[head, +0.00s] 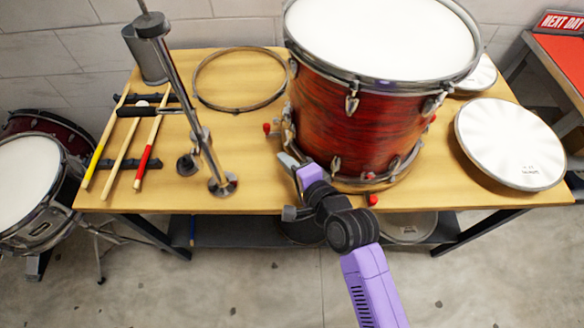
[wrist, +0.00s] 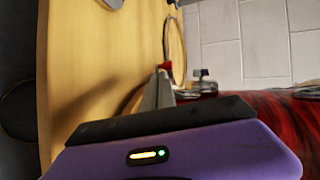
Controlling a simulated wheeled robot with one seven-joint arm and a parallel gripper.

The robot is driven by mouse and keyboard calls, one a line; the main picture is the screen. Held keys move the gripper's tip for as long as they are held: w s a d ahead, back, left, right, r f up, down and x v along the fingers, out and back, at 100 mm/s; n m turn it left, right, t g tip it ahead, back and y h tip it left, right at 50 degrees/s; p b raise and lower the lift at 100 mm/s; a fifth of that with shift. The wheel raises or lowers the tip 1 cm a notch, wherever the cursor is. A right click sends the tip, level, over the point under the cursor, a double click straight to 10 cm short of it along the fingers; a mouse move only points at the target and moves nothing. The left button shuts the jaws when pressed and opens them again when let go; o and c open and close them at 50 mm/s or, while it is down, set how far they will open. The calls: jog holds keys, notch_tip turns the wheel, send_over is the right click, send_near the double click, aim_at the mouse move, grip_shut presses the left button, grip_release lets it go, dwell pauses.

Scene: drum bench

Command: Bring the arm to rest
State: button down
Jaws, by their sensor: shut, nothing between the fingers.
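My arm reaches up from the bottom of the head view to the front of the red drum (head: 365,125). My gripper (head: 285,158) is shut and empty, close beside the drum's lower left edge. I cannot tell whether it touches the drum. In the wrist view the gripper (wrist: 158,90) shows as a grey finger shape pointing toward a red-tipped part on the drum's edge. The drum's red shell (wrist: 285,105) fills the right side there.
The wooden bench (head: 250,185) carries a metal stand (head: 195,115), a hoop (head: 197,85), drumsticks (head: 125,145) on a rack and a white drumhead (head: 508,143). Small red pieces (head: 372,199) lie near the drum. Bare bench top lies between stand and drum.

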jog(key=v, duration=0.3)
jog(key=shift+s+a, duration=0.15)
jog(key=shift+s, duration=0.05)
jog(key=shift+r, duration=0.1)
jog(key=s+d+r+n+t+h, duration=0.2)
jog(key=s+d+r+n+t, duration=0.4)
jog(key=d, duration=0.3)
jog(key=s+d+r+n+g+h, duration=0.1)
jog(key=s+d, duration=0.4)
jog(key=s, duration=0.9)
jog(key=s+d+r+n+g+h, duration=0.1)
jog(key=s+d+n+h, duration=0.3)
jog(key=s, duration=1)
jog(key=shift+d+r+n+g, duration=0.25)
jog(key=shift+d+n+g, duration=0.15)
jog(key=shift+d+g, duration=0.35)
jog(key=shift+d, duration=0.1)
